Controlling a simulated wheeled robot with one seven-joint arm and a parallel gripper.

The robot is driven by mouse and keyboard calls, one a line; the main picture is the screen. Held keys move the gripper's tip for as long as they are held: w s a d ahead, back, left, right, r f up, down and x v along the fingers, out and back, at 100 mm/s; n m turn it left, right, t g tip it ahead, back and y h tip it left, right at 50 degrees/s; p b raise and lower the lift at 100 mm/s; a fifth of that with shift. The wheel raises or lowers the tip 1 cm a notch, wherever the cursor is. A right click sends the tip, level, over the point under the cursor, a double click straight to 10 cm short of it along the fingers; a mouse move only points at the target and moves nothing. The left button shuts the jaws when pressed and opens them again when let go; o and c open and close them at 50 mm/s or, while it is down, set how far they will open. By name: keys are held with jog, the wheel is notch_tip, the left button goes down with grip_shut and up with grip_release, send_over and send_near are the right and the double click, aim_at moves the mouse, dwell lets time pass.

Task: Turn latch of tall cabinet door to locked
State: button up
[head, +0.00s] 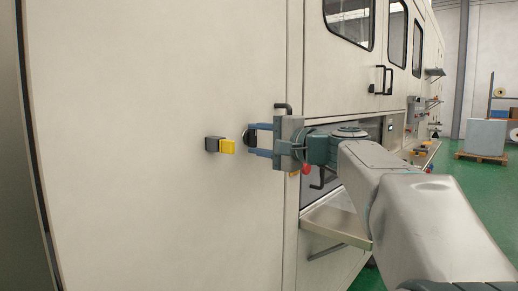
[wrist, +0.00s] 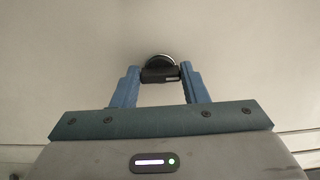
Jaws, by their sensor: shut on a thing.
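The tall cabinet door (head: 120,100) is a large cream panel that fills the left of the head view and looks closed. Its latch (wrist: 160,70) is a small black knob on a round base, seen between my blue fingers in the wrist view. In the head view the latch (head: 250,138) is a dark round shape at the fingertips, partly hidden by them. My gripper (head: 252,139) reaches in from the right and is shut on the latch; it also shows in the wrist view (wrist: 160,74). I cannot tell the latch's turn position.
A yellow and grey block (head: 227,146) sits on the door just left of the latch. A black handle (head: 283,107) is right above my gripper. A metal shelf (head: 335,226) juts out below my arm. Green floor (head: 485,190) is open at right.

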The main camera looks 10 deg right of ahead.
dwell(0.5)
jog(key=o, duration=1)
jog(key=v, duration=1.4)
jog(key=shift+p, duration=0.4)
